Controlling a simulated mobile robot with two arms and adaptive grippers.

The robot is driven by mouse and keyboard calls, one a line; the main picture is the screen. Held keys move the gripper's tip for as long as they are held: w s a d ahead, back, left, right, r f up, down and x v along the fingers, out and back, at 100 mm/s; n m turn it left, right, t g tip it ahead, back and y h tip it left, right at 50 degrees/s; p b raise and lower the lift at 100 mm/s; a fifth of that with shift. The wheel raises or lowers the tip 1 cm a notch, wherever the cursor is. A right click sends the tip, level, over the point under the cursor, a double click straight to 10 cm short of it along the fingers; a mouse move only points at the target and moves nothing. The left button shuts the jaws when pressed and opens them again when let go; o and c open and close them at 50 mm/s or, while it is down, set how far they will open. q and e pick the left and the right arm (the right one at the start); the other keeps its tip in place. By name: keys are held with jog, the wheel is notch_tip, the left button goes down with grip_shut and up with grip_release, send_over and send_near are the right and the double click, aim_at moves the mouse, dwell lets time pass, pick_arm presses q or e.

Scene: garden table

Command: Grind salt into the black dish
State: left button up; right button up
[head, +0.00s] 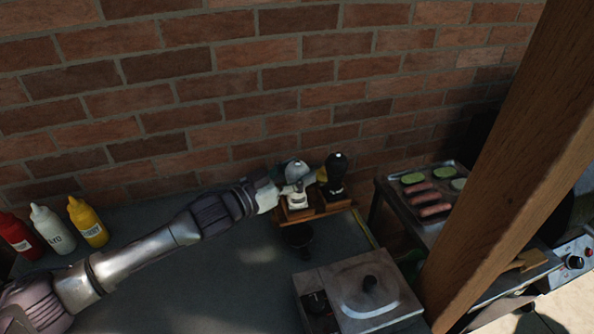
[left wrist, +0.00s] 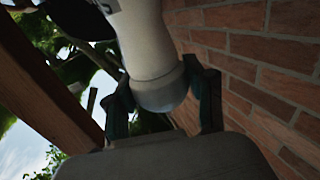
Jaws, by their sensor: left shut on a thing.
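The white salt grinder (head: 297,183), with a grey top, stands about upright at the wooden rack (head: 334,207) against the brick wall. My left gripper (head: 280,194) reaches it from the left and is shut on it. In the left wrist view, the fingers of my left gripper (left wrist: 163,92) sit on both sides of the white grinder (left wrist: 150,45). I cannot tell whether its base rests on the rack or is just above it. The black dish (head: 297,236) is on the table, just in front of the rack, partly in shadow. My right gripper is not in view.
A black grinder (head: 336,172) stands close on the right of the white one. A metal lidded box (head: 362,292) is in front, and a grill (head: 432,195) with food and a wooden post (head: 510,160) are right. Sauce bottles (head: 52,229) stand left. The middle table is clear.

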pick_arm(q)
jog(key=o, duration=1.2)
jog(key=shift+v, duration=6)
jog(key=shift+w+r, duration=0.1)
